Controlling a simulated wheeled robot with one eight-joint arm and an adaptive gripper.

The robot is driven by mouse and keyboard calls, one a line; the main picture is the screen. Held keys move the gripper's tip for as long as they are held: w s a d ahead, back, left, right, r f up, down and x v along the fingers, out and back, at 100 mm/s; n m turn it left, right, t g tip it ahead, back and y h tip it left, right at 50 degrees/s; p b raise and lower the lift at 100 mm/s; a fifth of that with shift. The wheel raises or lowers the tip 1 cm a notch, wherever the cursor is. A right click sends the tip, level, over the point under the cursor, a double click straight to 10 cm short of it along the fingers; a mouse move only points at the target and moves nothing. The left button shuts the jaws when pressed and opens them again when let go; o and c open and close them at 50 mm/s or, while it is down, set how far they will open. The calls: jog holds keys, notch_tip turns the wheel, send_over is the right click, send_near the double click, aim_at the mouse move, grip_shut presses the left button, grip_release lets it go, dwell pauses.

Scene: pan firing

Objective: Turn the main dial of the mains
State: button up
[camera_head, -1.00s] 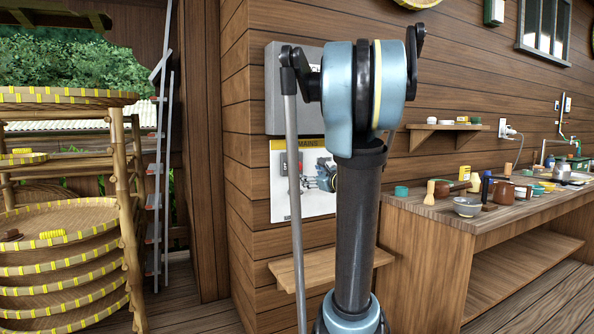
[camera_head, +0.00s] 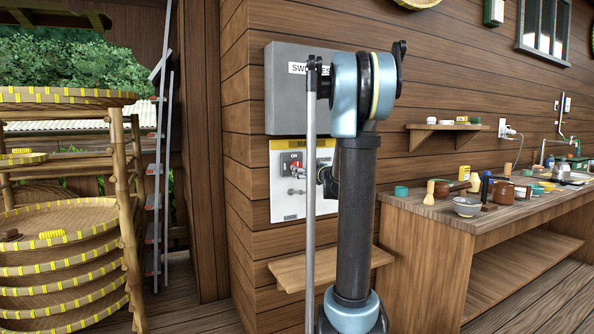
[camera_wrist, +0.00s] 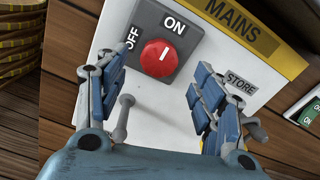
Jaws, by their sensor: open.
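The main dial (camera_wrist: 157,57) is a round red knob with a white line, on a grey plate marked ON and OFF. It sits on the white MAINS panel (camera_wrist: 95,22) with a yellow header. The white line runs roughly up and down in the wrist view. My gripper (camera_wrist: 158,70) is open, with its blue-padded fingers spread on either side of the dial and nothing between them; contact cannot be told. In the head view the MAINS panel (camera_head: 285,207) hangs on the wooden wall, and my arm hides its right part and most of my gripper.
A grey lever (camera_wrist: 123,118) stands out below the dial, and another grey handle (camera_wrist: 255,130) is by the STORE label. A grey box (camera_head: 290,105) is above the panel and a small wooden shelf (camera_head: 290,272) below. A cluttered bench (camera_head: 430,215) stands at the right.

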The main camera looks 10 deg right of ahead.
jog(key=shift+x, duration=3.15)
jog(key=c, duration=1)
